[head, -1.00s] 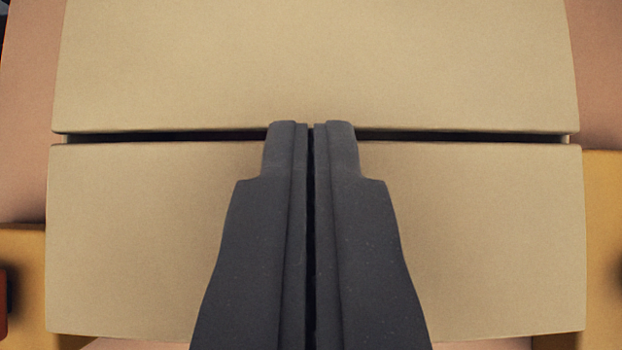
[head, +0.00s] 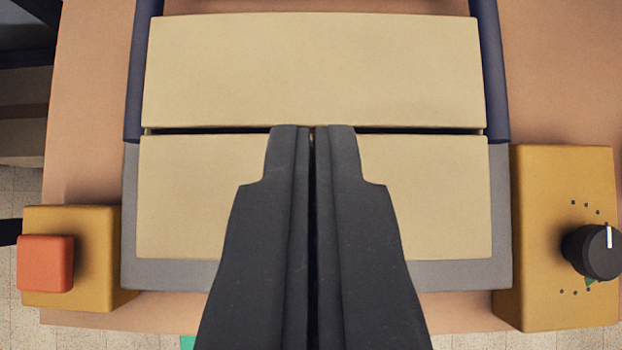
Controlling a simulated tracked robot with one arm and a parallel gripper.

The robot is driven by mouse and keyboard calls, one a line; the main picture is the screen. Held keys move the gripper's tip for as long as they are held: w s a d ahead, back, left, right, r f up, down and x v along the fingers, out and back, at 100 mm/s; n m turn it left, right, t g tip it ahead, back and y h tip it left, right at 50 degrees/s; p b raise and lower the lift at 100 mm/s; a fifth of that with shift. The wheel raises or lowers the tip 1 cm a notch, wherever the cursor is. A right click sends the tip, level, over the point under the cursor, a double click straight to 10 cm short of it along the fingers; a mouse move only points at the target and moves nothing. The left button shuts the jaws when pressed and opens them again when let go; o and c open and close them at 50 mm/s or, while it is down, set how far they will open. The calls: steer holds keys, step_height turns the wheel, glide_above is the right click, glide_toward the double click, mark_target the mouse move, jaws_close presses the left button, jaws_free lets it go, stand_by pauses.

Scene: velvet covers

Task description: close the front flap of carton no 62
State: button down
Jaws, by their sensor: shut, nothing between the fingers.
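The carton shows from above in the head view, with two beige flaps lying about flat. The far flap (head: 312,70) and the near flap (head: 200,195) have a narrow dark gap between them. I see no number on the carton, and its walls are hidden. My gripper (head: 313,128) is shut and empty. Its tips show over the gap, and its fingers cover the middle of the near flap. I cannot tell how high the tips are above the flaps.
The carton sits on a grey base (head: 170,273) with dark blue bars (head: 493,75) at both sides, on a brown table (head: 90,120). A yellow box with a red button (head: 45,264) stands left. A yellow box with a black dial (head: 592,251) stands right.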

steer(key=shift+v, duration=3.65)
steer(key=w+a+r+t+h+b, duration=0.15)
steer(key=r+b, duration=0.25)
steer(key=r, duration=0.4)
steer(key=a+r+t+b, duration=0.1)
steer(key=a+r+b, duration=0.2)
steer(key=r, duration=0.5)
steer(key=w+a+r+t+h+b, duration=0.15)
steer(key=r+b, duration=0.25)
steer(key=r, duration=0.4)
steer(key=s+a+r+t+y+b, duration=0.2)
steer(key=s+a+r+b, duration=0.5)
steer(key=s+a+r, duration=0.9)
step_height(320, 180, up, 3)
steer(key=shift+a+f+t+y, duration=0.2)
steer(key=shift+a+t+y, duration=0.2)
steer(key=shift+y, duration=0.3)
